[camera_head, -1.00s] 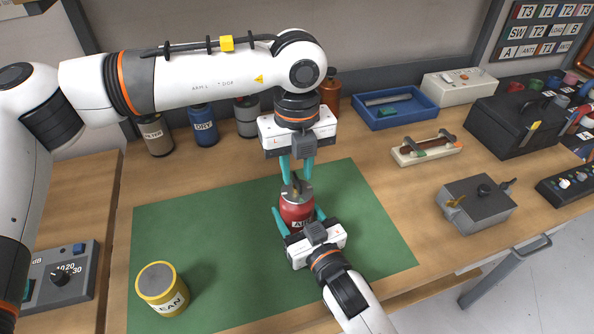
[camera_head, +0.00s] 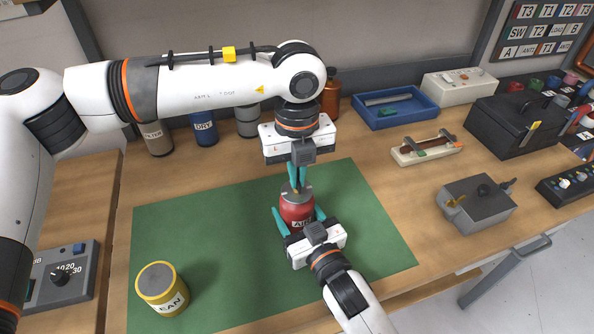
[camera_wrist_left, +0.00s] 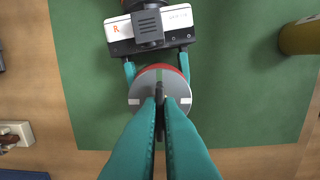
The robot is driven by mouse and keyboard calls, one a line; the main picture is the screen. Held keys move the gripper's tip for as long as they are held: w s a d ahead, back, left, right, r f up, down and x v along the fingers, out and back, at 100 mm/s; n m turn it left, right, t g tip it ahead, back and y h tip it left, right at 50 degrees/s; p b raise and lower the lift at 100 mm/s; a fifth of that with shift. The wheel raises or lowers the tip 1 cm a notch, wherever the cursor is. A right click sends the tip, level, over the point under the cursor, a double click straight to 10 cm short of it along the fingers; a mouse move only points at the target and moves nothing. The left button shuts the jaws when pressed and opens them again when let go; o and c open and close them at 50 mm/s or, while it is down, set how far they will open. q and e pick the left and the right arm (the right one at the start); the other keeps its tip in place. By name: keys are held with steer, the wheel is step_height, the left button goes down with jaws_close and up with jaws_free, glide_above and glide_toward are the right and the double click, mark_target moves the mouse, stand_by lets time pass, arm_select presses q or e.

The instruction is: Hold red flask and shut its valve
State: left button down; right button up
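The red flask (camera_head: 297,210), with a partly hidden white label, stands upright on the green mat (camera_head: 225,215). Its grey round top (camera_wrist_left: 146,88) faces the left wrist camera. A thin dark valve handle (camera_wrist_left: 159,108) stands on that top. My left gripper (camera_head: 298,188) points straight down from above, its teal fingers closed together on the handle, which shows as a dark strip between them in the wrist view. My right gripper (camera_head: 300,217) comes from the front, its teal fingers on both sides of the flask body. The handle is mostly hidden in the head view.
A yellow can (camera_head: 162,289) stands on the mat at front left. Several canisters, including a blue one (camera_head: 205,129), stand behind the mat. A blue tray (camera_head: 395,107), a grey box (camera_head: 476,205) and a black case (camera_head: 515,125) are to the right.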

arm_select(q)
steer(key=m, duration=0.5)
steer(key=shift+m, duration=0.4)
steer(key=m, duration=1.1)
steer(key=shift+m, duration=0.4)
steer(key=c, duration=1.6)
jaws_free()
